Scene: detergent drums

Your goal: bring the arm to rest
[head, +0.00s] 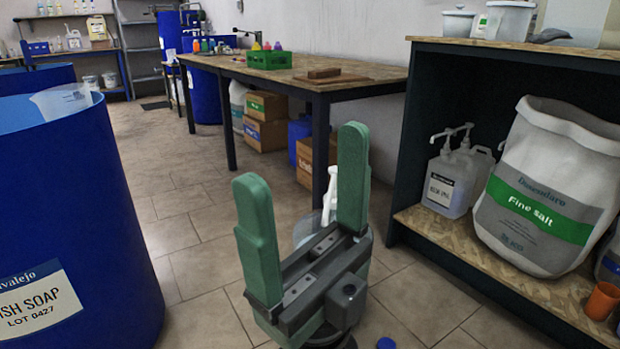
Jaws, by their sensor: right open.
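My right gripper (305,189) stands in the lower middle of the head view. Its two green fingers point up and are wide apart, with nothing held between them. A white, partly hidden object (329,196) shows behind the gripper, close to its right finger; I cannot tell what it is. My left gripper is not in the head view.
A large blue drum (90,220) labelled as dish soap fills the left. At right, a shelf unit (450,247) holds a fine salt sack (545,190) and pump jugs (450,180). A wooden table (355,90) stands behind. Tiled floor (195,215) is open between.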

